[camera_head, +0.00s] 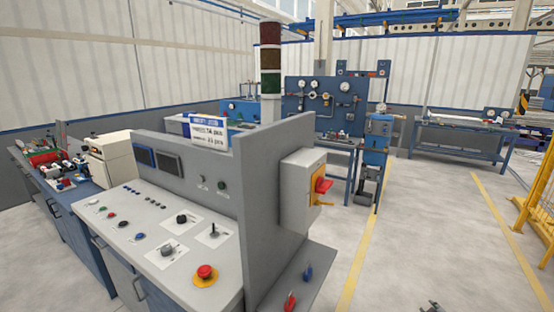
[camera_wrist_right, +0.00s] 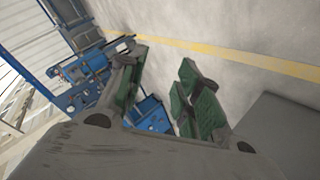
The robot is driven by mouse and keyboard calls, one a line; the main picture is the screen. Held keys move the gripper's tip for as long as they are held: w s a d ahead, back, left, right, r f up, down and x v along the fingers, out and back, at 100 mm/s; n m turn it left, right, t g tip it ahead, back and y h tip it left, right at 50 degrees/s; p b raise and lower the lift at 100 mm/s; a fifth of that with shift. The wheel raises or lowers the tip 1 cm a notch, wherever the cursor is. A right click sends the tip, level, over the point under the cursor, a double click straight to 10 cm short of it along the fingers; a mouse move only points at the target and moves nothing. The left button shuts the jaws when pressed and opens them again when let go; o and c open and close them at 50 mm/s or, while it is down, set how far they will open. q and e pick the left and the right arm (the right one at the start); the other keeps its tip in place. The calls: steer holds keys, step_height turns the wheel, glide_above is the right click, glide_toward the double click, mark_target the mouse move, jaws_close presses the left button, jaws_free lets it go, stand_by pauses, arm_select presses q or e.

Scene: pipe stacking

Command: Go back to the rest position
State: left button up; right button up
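My right gripper (camera_wrist_right: 160,85) fills the lower middle of the right wrist view. Its two fingers with green pads stand well apart, with nothing between them. In the head view only a small dark tip, which looks like my right gripper (camera_head: 431,306), shows at the bottom edge on the right, over bare floor. It touches nothing that I can see. My left gripper is in neither view.
A grey control console (camera_head: 165,235) with a red emergency button (camera_head: 205,271) stands close in front, left of centre. A blue gauge panel (camera_head: 315,100) and a workbench (camera_head: 460,125) stand farther back. A yellow barrier (camera_head: 537,205) is at the right. The floor (camera_head: 440,230) between is clear.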

steer(key=s+a+f+m+g+y, duration=0.1)
steer(key=s+a+f+g, duration=0.15)
steer(key=s+f, duration=0.45)
steer(key=s+a+f+g, duration=0.1)
steer(key=s+a+f, duration=0.35)
steer(key=f, duration=0.35)
steer(key=s+a+f+m+g+y, duration=0.1)
steer(key=s+a+f, duration=0.7)
steer(key=s, duration=0.3)
steer(key=s+a+f+g+y, duration=0.1)
steer(key=s+a+f+g, duration=0.1)
steer(key=s+a+f, duration=0.75)
steer(key=s+a+f+g, duration=0.1)
steer(key=s+a, duration=0.5)
steer(key=s, duration=0.5)
steer(key=s+a+f+g+y, duration=0.1)
steer(key=s+a, duration=0.5)
steer(key=s, duration=0.5)
steer(key=shift+s+a+f+m+y, duration=0.15)
steer(key=shift+f+m+y, duration=0.15)
steer(key=shift+m, duration=0.1)
steer(key=shift+g, duration=0.25)
